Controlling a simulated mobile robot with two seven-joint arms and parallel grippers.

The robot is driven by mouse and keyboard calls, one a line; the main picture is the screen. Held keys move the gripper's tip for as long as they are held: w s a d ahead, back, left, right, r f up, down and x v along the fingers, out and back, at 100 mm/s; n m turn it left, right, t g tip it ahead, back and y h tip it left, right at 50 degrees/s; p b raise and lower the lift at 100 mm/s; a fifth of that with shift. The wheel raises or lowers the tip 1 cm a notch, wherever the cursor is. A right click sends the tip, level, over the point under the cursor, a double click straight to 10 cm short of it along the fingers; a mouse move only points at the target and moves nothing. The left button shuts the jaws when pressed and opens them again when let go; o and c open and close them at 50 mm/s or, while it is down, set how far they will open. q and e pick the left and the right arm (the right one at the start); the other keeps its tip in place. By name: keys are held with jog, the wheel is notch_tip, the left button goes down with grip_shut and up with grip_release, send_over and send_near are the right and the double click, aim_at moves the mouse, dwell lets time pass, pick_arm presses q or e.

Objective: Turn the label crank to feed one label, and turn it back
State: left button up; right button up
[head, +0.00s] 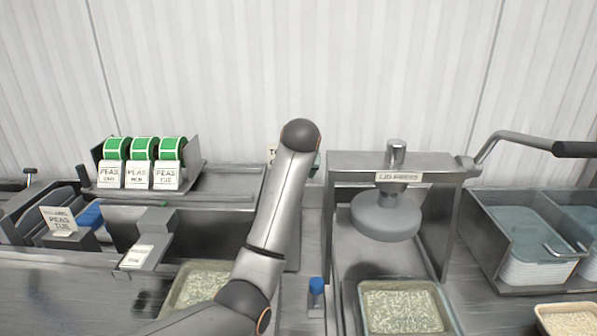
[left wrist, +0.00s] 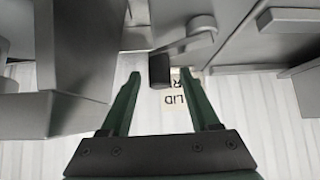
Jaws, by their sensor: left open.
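In the left wrist view, the crank shows as a short grey arm (left wrist: 192,37) with a dark grip (left wrist: 159,70) at its end. My left gripper (left wrist: 162,80) is open, its two green fingers on either side of the dark grip near the fingertips. I cannot tell whether either finger touches it. In the head view my left arm rises through the middle and hides the crank and most of that gripper. A small white label (head: 137,257) lies on the sloping chute of the label machine (head: 150,222). My right gripper is out of view.
Green label rolls (head: 143,148) with PEAS cards stand at the back left. A lid press (head: 343,167) with a long side lever (head: 525,143) stands right of my arm. Rice trays (head: 400,310) sit in front. A blue-capped bottle (head: 316,286) stands between them.

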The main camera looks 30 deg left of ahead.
pick_arm(q)
jog(key=shift+w+a+f, duration=0.1)
jog(key=shift+w+f, duration=0.05)
grip_shut()
dwell(0.5)
